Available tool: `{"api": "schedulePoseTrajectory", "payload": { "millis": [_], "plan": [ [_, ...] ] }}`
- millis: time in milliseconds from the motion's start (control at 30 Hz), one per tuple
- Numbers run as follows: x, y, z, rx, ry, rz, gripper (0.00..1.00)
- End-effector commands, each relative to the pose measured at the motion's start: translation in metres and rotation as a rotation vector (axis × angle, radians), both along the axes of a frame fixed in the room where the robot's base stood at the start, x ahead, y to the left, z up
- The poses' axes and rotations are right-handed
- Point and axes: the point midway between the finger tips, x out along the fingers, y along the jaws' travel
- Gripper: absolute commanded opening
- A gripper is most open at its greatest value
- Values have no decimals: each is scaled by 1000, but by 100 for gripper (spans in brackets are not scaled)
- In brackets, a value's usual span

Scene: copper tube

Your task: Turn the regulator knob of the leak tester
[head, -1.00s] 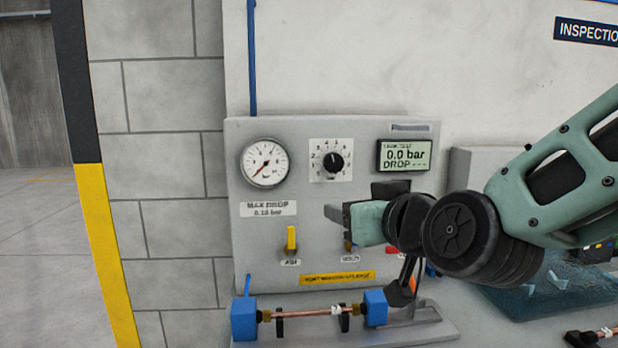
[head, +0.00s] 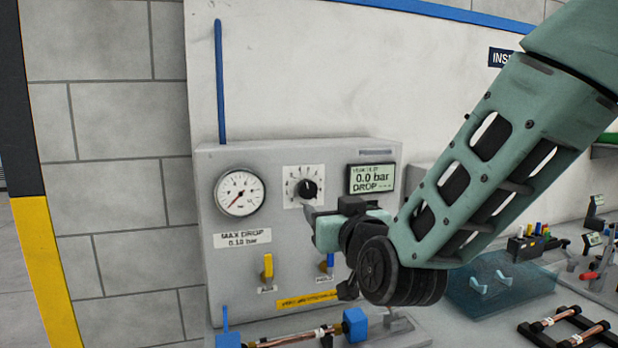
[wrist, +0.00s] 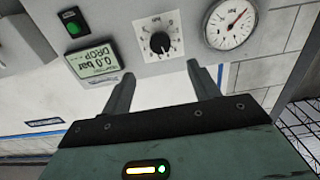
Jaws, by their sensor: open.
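The leak tester is a grey panel (head: 215,270) against the wall in the head view. Its regulator knob (head: 308,189) is black on a white square dial; it also shows in the wrist view (wrist: 160,43). The round gauge (head: 240,192) is left of the knob, and the display (head: 372,179) on its right reads 0.0 bar. My gripper (head: 308,212) is in front of the panel, just below the knob in the head view. In the wrist view its two fingers (wrist: 161,82) are spread with nothing between them, and the knob shows beyond the tips, apart from them.
A yellow lever (head: 267,267) and a blue lever (head: 330,263) stick out below the knob. A copper tube (head: 290,340) sits between blue blocks at the panel's foot. A clear blue tray (head: 500,285) and a black rack (head: 565,335) lie to the right.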

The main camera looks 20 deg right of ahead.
Motion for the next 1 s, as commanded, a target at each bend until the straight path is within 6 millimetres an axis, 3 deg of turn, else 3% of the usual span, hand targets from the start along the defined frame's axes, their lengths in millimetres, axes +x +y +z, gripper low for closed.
{"api": "schedulePoseTrajectory", "payload": {
  "millis": [267, 700, 1000],
  "plan": [
    [18, 0, 5, -1, 5, 4, 61],
    [106, -1, 1, 2, 1, 2, 61],
    [132, 0, 0, 2, 1, 4, 61]
  ]
}}
